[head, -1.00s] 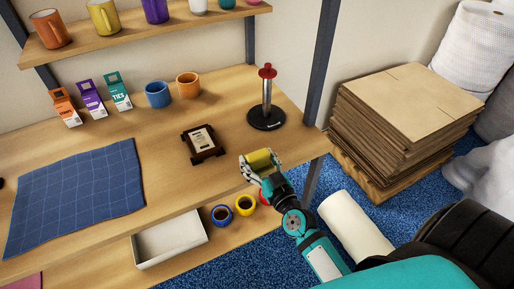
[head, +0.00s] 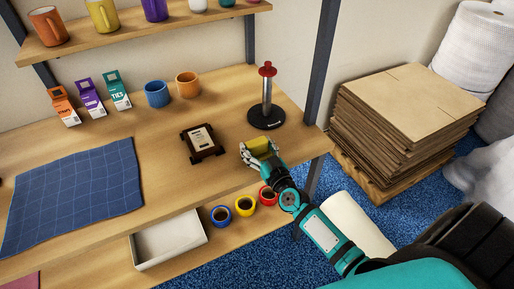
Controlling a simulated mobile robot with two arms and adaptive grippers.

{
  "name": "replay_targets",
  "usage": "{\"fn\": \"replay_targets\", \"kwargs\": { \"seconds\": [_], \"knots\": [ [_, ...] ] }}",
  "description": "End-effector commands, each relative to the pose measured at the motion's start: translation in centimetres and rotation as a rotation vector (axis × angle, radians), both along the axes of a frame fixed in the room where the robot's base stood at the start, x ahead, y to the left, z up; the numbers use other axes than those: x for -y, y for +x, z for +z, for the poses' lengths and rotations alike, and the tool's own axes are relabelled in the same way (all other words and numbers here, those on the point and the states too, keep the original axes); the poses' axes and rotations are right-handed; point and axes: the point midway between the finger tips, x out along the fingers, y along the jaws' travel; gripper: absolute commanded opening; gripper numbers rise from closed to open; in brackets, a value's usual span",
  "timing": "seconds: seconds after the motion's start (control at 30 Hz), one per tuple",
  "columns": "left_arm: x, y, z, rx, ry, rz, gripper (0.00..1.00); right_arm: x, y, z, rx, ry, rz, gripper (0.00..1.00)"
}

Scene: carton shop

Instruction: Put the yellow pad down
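The yellow pad (head: 258,145) is held at the fingers of my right gripper (head: 257,150), which is shut on it. The gripper is near the right front part of the wooden table (head: 225,111), in front of the black stand base. The fingers partly cover the pad. I cannot tell whether the pad touches the tabletop. My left gripper is not in view.
A dark framed plaque (head: 202,143) lies left of the pad, and a red-topped stand (head: 267,98) is behind it. A blue gridded mat (head: 75,200) is at left. Rolls of tape (head: 244,206) and a white tray (head: 168,239) sit below the tabletop.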

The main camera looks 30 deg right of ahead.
Motion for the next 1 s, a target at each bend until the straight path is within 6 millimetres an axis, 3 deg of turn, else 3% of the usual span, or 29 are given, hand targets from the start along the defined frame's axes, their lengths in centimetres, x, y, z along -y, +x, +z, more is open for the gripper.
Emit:
{"fn": "replay_targets", "kwargs": {
  "seconds": [0.03, 0.17, 0.43, 0.57, 0.7, 1.0],
  "knots": [
    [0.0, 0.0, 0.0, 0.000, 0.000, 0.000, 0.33, -0.1, -0.1, -0.3, -0.005, 0.001, 0.002, 0.79],
    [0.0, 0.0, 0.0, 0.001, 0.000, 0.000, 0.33, -0.1, -0.1, -0.2, -0.004, 0.001, 0.002, 0.94],
    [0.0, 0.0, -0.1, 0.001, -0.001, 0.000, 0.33, -0.1, -0.1, -0.2, -0.002, 0.001, 0.001, 0.94],
    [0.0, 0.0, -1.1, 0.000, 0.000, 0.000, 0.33, -0.1, -0.1, -0.9, -0.002, 0.002, 0.001, 0.94],
    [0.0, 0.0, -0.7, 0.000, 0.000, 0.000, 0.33, -0.2, -2.7, -0.7, -0.006, 0.001, 0.002, 0.94],
    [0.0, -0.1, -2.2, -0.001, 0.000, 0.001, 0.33, -0.6, -10.2, -1.3, -0.006, -0.002, 0.001, 0.94]
  ]
}}
